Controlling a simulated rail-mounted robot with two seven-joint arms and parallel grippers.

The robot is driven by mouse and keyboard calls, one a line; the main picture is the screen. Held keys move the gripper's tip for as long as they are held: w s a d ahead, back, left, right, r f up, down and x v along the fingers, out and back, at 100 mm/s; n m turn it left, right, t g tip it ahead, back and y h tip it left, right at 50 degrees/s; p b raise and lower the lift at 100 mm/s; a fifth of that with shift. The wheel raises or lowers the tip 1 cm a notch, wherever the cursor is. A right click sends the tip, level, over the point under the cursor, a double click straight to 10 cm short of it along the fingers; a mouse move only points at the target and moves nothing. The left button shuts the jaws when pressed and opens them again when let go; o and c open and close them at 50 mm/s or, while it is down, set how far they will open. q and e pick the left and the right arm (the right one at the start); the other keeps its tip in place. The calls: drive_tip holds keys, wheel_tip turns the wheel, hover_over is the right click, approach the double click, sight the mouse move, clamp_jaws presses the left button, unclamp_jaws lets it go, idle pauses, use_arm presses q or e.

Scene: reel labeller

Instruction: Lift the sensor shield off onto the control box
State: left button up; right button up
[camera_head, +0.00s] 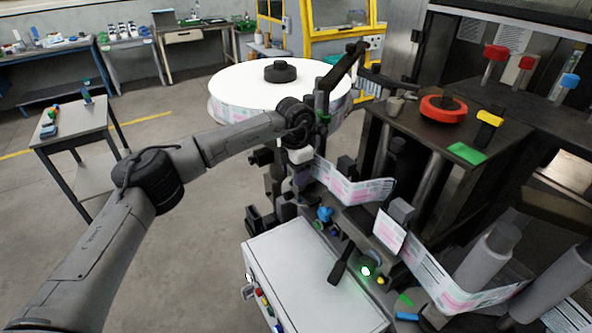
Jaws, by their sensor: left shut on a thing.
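My left gripper (301,168) points down at the web path of the labeller, below the wrist at the end of my left arm. It is shut on a small dark piece, which I take for the sensor shield; the wrist and nearby machine parts hide most of it. I cannot tell whether the piece is seated or lifted. The control box (300,268) has a pale flat top and stands in front of the gripper, lower in the picture. Its side carries coloured buttons. A dark lever overlaps its right edge. My right gripper is not in view.
A large white label reel (245,82) stands behind my left wrist. Printed label web (357,188) runs right from the gripper area past rollers. An orange-red ring (443,108) lies on the dark machine top. The control box's top is mostly clear.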

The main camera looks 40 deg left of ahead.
use_arm(q)
drive_tip(key=shift+r, duration=0.1)
drive_tip(key=shift+r, duration=0.6)
drive_tip(key=r, duration=0.3)
drive_tip(key=shift+s+d+r, duration=0.1)
drive_tip(key=shift+d, duration=0.25)
drive_tip(key=s+d+r+p, duration=0.2)
drive_tip(key=d+r+p, duration=0.1)
drive_tip(key=r, duration=0.3)
drive_tip(key=s+d+r+p, duration=0.3)
drive_tip(key=d+r, duration=0.3)
drive_tip(key=r, duration=0.1)
drive_tip(key=shift+s+d+r, duration=0.2)
drive_tip(key=shift+d, duration=0.05)
